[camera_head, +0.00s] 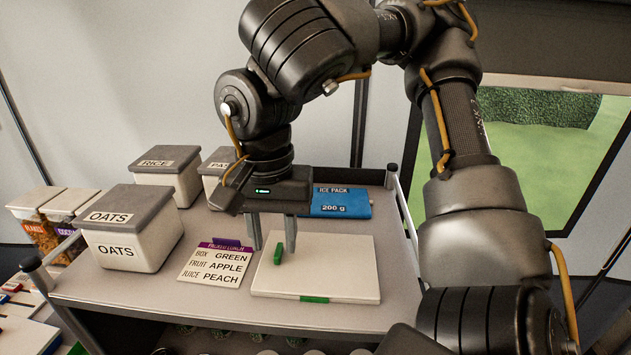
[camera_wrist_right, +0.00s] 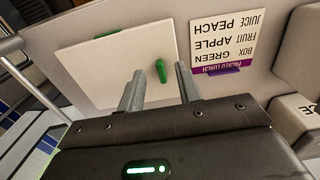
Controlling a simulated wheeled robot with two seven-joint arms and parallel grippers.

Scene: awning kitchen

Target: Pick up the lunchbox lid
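The lunchbox lid (camera_head: 335,268) is a flat white panel with a green handle (camera_head: 278,254) standing up from it and a green tab on its front edge. It lies flat on the grey cart top. My right gripper (camera_head: 273,250) is open and empty, pointing down over the lid's left part. In the right wrist view, the lid (camera_wrist_right: 105,65) lies beyond the two fingertips (camera_wrist_right: 157,75), and the green handle (camera_wrist_right: 160,71) shows in the gap between them. Whether the fingertips reach down beside the handle is unclear. My left gripper is in neither view.
The oats box (camera_head: 128,245) and rice box (camera_head: 165,178) stand at left. A side rail (camera_head: 405,215) runs along the cart's right edge.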

